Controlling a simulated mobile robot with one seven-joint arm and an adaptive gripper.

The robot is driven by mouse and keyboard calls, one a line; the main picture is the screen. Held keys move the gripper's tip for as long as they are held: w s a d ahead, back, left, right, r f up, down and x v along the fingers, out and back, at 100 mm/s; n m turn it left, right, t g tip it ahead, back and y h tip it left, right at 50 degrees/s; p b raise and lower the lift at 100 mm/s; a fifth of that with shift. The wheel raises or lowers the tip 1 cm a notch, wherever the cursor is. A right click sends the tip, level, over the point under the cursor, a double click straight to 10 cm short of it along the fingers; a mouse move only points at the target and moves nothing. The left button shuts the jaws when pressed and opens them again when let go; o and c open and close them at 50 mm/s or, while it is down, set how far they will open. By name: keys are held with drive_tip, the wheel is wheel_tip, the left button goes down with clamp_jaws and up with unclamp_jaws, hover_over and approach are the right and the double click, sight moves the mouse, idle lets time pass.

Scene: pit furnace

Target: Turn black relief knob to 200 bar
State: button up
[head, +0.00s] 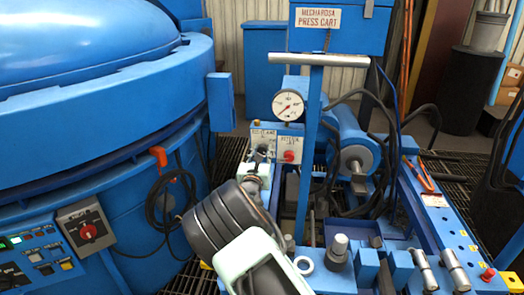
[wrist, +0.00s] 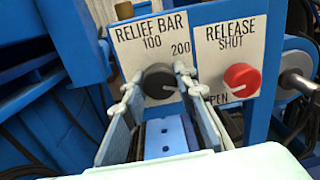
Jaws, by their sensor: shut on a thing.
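The black relief knob (wrist: 160,82) sits on a white plate (wrist: 150,40) lettered "RELIEF BAR", with "100" above the knob and "200" to its upper right. My gripper (wrist: 157,88) is shut on the knob, one finger on its left and one on its right. In the head view my gripper (head: 260,158) reaches the panel from the front. The fingers hide the knob's sides, and I cannot read its pointer. The round dial gauge (head: 288,104) stands above the panel, with a red needle pointing lower left; its numbers are too small to read.
A red release knob (wrist: 242,79), on a plate marked "SHUT" and partly hidden "OPEN", is close to the right of my gripper. A blue post with a grey crossbar (head: 318,60) rises right of the gauge. The big blue furnace (head: 100,110) fills the left. Black hoses hang behind.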

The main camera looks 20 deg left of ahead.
drive_tip(key=n+p, duration=0.3)
drive_tip(key=n, duration=0.2)
drive_tip(key=shift+r, duration=0.1)
drive_tip(key=n+p, duration=0.2)
drive_tip(key=n, duration=0.3)
drive_tip(key=shift+d+p, duration=0.1)
drive_tip(key=shift+p, duration=0.25)
drive_tip(key=shift+n, duration=0.4)
drive_tip(key=o, duration=1.2)
drive_tip(key=shift+c, duration=0.2)
drive_tip(key=s+d, duration=0.2)
drive_tip(key=s, duration=0.9)
drive_tip(key=shift+s+d+f, duration=0.25)
drive_tip(key=shift+s+d, duration=0.05)
drive_tip(key=shift+s, duration=0.05)
